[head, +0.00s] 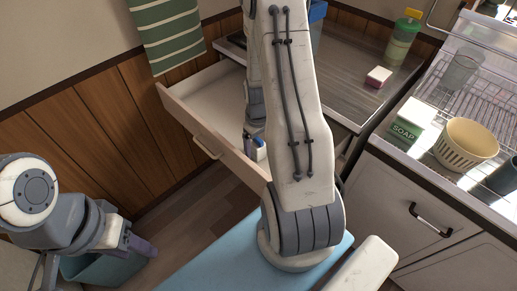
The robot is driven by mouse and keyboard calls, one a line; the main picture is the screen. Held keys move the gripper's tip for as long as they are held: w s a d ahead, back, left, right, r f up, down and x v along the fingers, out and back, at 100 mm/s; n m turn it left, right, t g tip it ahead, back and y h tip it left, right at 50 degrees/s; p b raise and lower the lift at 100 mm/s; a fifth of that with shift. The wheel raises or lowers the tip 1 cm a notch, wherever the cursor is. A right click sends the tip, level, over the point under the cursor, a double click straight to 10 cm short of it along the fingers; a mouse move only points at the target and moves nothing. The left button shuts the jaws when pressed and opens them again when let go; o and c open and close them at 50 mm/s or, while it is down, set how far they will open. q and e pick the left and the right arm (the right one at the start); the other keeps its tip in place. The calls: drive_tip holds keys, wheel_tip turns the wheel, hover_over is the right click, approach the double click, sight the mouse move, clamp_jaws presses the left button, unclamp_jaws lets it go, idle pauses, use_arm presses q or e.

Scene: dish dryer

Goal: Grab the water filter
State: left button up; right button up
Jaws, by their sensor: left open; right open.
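A small white and blue object (261,153), which may be the water filter, is in the open drawer (213,98), near its front panel. My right arm covers part of it. My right gripper (254,144) reaches down into the drawer right at this object. One dark finger shows beside it, and the rest is hidden behind my arm, so I cannot tell whether they touch. My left gripper (138,244) is open and empty at the lower left, far from the drawer.
A soap box (411,120), a cream basket (468,143) and a glass (461,70) stand by the dish rack. A blue bin (95,268) is below my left gripper.

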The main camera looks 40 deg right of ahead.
clamp_jaws()
drive_tip(key=shift+r, duration=0.1)
